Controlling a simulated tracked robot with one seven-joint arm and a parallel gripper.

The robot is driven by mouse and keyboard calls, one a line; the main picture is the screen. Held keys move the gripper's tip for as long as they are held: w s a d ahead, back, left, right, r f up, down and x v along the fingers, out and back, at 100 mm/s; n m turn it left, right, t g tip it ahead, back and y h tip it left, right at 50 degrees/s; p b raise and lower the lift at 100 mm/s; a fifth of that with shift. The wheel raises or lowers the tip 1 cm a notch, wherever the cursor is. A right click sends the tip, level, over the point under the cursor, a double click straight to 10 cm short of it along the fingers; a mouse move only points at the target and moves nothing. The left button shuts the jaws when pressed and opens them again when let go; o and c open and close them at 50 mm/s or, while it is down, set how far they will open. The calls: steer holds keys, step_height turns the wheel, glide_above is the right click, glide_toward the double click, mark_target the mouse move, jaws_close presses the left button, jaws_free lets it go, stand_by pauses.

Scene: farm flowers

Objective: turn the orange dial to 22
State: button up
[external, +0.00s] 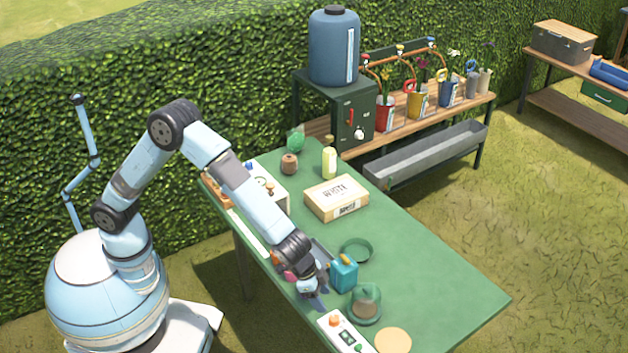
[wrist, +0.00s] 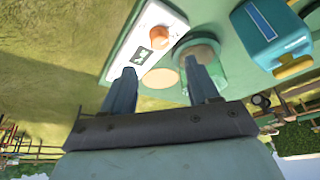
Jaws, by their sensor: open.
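The orange dial (external: 334,321) sits on a white control panel (external: 326,314) at the table's near edge in the external view. In the wrist view the orange dial (wrist: 159,37) is on the white panel (wrist: 145,20), above a dark label. Its setting is too small to read. My gripper (external: 320,304) is just up and left of the dial in the external view. In the wrist view my gripper (wrist: 160,66) has its two fingers spread apart, with nothing between them. The dial shows beyond the fingertips, apart from them.
A clear dome (external: 366,304) and a round tan mat (external: 393,341) are near the panel. The table's right part is clear.

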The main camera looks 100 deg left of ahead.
mark_target(334, 317)
steer(key=x, duration=0.9)
steer(key=shift+w+f, duration=0.1)
steer(key=shift+f, duration=0.2)
steer(key=c, duration=1)
steer(key=shift+m, duration=0.3)
steer(key=m, duration=0.1)
steer(key=m+h, duration=0.1)
steer(key=m, duration=0.1)
steer(key=m+h, duration=0.1)
steer(key=shift+a+m, duration=0.25)
steer(key=shift+m, duration=0.05)
steer(key=shift+w+m+g+h, duration=0.1)
steer(key=shift+m+g+h, duration=0.25)
steer(key=shift+m, duration=0.75)
steer(key=shift+m+g+h, duration=0.25)
steer(key=shift+m+g, duration=0.1)
steer(key=shift+m, duration=0.75)
steer(key=o, duration=1)
